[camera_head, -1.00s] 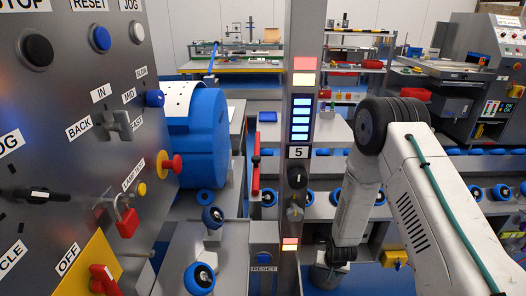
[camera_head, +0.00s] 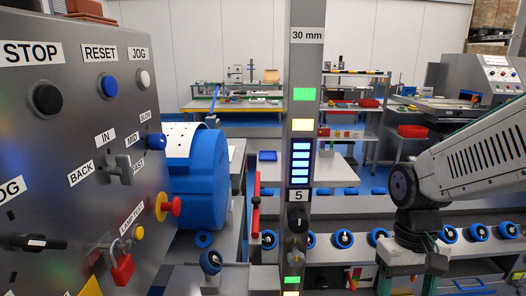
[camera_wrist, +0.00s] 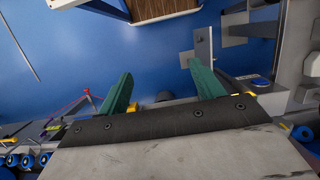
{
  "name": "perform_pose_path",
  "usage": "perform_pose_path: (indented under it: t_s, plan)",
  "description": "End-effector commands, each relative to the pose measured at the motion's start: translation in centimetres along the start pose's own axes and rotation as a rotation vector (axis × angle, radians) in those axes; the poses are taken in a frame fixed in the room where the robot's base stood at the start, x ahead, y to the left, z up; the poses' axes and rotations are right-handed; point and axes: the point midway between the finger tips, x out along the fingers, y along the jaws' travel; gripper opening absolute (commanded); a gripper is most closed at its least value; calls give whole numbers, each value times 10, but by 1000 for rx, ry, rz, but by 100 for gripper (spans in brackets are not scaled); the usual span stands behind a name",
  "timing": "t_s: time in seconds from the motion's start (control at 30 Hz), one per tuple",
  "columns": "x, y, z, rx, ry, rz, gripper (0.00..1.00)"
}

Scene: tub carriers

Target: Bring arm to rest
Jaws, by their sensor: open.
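My arm (camera_head: 470,165) enters from the right edge in the head view, with its elbow bent beside the roller conveyor. Beyond the fingers is blue floor, with a brown-topped box at the top edge.
A grey control panel (camera_head: 75,130) with buttons and levers fills the left. A blue drum (camera_head: 205,180) stands beside it. A metal post (camera_head: 302,70) with green and yellow lights stands mid-view before the conveyor with blue wheels (camera_head: 343,239). Blue floor (camera_wrist: 110,60) looks clear.

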Motion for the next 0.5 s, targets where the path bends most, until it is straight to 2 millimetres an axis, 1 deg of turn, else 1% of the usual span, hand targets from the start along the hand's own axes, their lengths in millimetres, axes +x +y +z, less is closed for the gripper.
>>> perform_pose_path:
  t_s: [0.03, 0.1, 0.2, 0.3, 0.4, 0.5]
  plan:
    - [-11, 1, 17, -3, 18, 1, 67]
    - [-22, 2, 39, -6, 36, 1, 67]
    - [-35, 4, 66, -4, 85, 2, 67]
    - [-46, 5, 84, 1, 165, 3, 67]
    - [-57, 6, 96, 6, 246, 3, 67]
    - [-66, 7, 103, 9, 307, 2, 67]
